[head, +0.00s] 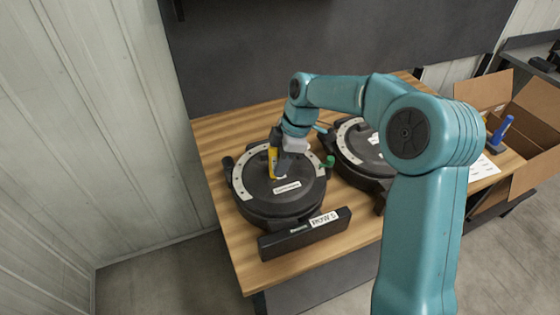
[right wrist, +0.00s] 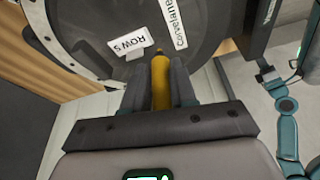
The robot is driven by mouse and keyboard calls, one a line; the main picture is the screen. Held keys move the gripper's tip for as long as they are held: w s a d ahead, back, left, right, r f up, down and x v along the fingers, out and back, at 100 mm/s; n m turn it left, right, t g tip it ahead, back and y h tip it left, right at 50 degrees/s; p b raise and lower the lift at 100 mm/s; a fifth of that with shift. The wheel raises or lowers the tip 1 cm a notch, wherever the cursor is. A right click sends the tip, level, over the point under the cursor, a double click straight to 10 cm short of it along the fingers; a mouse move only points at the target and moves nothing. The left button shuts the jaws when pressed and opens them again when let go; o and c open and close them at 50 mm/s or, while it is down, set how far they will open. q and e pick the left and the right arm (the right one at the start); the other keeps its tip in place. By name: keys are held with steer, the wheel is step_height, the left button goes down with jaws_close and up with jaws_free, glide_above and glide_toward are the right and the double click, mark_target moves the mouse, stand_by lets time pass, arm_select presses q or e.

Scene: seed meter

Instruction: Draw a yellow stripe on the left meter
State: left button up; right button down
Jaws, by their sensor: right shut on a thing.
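The left meter (head: 262,205) is a round black unit with a pale segmented rim and a white label on its lid, on the wooden table. My right gripper (head: 279,167) is over its lid and shut on a yellow marker (head: 272,160). The marker also shows between the fingers in the right wrist view (right wrist: 160,82), pointing at the meter (right wrist: 100,28). I cannot tell whether its tip touches the lid. No yellow stripe shows on the visible lid. My left gripper is not in view.
A second round black meter (head: 352,150) stands behind to the right, partly hidden by my right arm. An open cardboard box (head: 540,150) and blue-handled tool (head: 502,130) are at right.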

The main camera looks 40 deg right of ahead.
mark_target(297, 176)
steer(key=shift+f, duration=0.15)
steer(key=shift+d, duration=0.1)
steer(key=shift+s+d, duration=0.2)
steer(key=shift+d, duration=0.1)
stand_by(0.4)
steer(key=shift+s+d, duration=0.1)
steer(key=shift+d, duration=0.3)
stand_by(0.3)
steer(key=shift+d+b, duration=0.2)
steer(key=shift+b, duration=0.1)
steer(key=shift+s+d, duration=0.2)
steer(key=shift+d, duration=0.45)
stand_by(0.6)
steer(key=shift+s+d, duration=0.2)
steer(key=shift+d, duration=0.45)
stand_by(0.4)
